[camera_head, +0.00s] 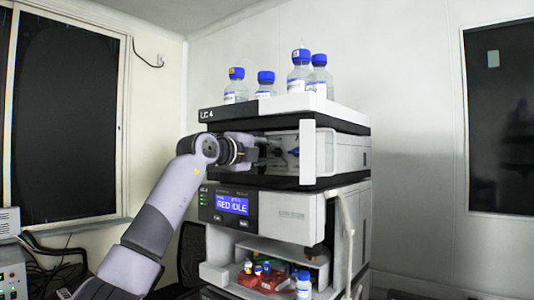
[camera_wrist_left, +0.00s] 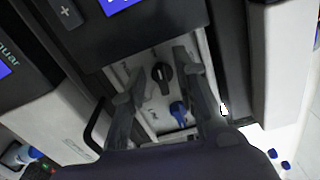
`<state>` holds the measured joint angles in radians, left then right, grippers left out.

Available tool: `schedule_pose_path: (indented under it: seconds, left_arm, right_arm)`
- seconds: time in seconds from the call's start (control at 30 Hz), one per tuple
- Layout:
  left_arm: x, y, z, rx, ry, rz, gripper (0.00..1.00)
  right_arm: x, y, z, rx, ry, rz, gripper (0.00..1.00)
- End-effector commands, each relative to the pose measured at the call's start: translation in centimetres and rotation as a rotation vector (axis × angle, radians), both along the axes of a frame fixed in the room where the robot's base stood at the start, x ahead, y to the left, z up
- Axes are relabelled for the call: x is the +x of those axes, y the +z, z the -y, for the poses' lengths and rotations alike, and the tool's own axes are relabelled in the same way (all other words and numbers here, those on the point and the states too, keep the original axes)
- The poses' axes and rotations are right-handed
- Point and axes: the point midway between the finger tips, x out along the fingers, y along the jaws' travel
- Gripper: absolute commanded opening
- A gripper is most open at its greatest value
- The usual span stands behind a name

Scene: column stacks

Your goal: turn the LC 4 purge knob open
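The LC 4 stack (camera_head: 255,108) stands ahead, its label on the top white unit. My left arm reaches into the open bay under that label, with the left gripper (camera_head: 270,150) partly hidden inside. In the left wrist view, my left gripper (camera_wrist_left: 157,66) is open, its two dark fingers apart. A black knob (camera_wrist_left: 162,73) on a pale panel shows between the fingers, with no clear contact. A blue knob or fitting (camera_wrist_left: 179,113) sits below it, also between the fingers. I cannot tell which one is the purge knob. My right gripper is not in view.
Several blue-capped bottles (camera_head: 265,84) stand on top of the stack. Below the bay is a display unit (camera_head: 232,205) reading IDLE. A lower open shelf holds small vials and a bottle (camera_head: 303,285). White side walls of the bay stand close around the gripper.

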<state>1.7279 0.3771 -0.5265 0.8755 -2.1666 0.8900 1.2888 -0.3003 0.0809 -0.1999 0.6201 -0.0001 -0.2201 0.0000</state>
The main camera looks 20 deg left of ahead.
Motion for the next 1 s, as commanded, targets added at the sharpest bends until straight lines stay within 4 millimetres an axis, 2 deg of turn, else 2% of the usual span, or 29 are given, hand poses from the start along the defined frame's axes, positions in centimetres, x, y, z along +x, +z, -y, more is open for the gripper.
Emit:
schedule_pose_path:
  seconds: [0.23, 0.37, 0.47, 0.8, 1.0]
  left_arm:
    - [-0.2, 0.0, -0.1, 0.000, 0.000, 0.000, 0.28]
    - [-1.0, 0.0, -0.4, 0.000, 0.000, 0.002, 0.28]
    - [-2.2, 0.0, -0.9, 0.002, 0.000, 0.003, 0.28]
    - [-8.1, 0.0, -3.0, 0.003, 0.002, 0.001, 0.28]
    - [-10.6, 0.0, -3.9, 0.001, 0.001, 0.000, 0.28]
  right_arm:
    - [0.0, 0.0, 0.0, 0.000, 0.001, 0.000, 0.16]
    - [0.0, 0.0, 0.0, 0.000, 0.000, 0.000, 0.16]
    - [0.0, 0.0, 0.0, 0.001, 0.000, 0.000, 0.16]
    - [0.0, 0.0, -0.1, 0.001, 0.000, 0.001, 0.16]
    - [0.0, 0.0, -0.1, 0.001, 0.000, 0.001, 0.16]
